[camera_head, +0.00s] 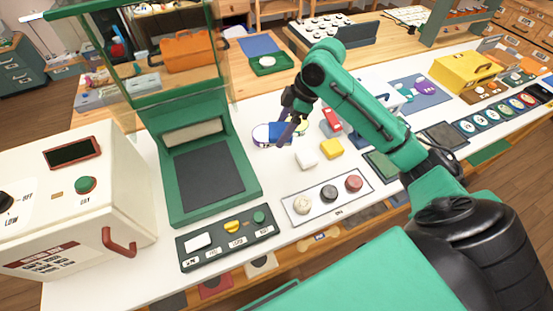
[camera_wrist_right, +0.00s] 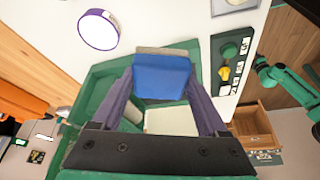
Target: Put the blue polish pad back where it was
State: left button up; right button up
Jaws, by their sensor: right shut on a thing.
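The blue polish pad (camera_head: 280,133) is in my right gripper (camera_head: 289,128), above the white table. In the wrist view the blue pad (camera_wrist_right: 162,76) sits between the two purple fingers of the right gripper (camera_wrist_right: 160,80), with a paler layer along its far edge. A white round disc with a purple rim (camera_wrist_right: 98,29) lies on the table; in the head view it (camera_head: 260,135) shows partly behind the pad. A white block (camera_head: 305,158) and a yellow block (camera_head: 331,147) lie on the table in front of the gripper. My left gripper does not show.
A green press with a dark plate (camera_head: 210,175) stands left of the gripper. A labelled tray (camera_head: 340,200) holds cream, black and red round pieces. A dark control panel (camera_head: 215,250) lies at the front. A red item (camera_head: 331,118) stands beside the arm.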

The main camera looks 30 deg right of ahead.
jog(key=f, duration=0.2)
jog(key=s+f, duration=0.1)
jog(key=f, duration=0.2)
jog(key=shift+s+a+f+p, duration=0.1)
jog(key=shift+s+f+p, duration=0.05)
jog(key=shift+f+p, duration=0.15)
send_over(277, 171)
jog(key=d, duration=0.1)
jog(key=f, duration=0.5)
jog(key=shift+s, duration=0.35)
notch_tip(277, 171, down, 3)
jog(key=shift+w+d+p, duration=0.1)
jog(key=shift+p, duration=0.25)
notch_tip(277, 171, down, 2)
jog(key=shift+f, duration=0.25)
jog(key=o, duration=1.2)
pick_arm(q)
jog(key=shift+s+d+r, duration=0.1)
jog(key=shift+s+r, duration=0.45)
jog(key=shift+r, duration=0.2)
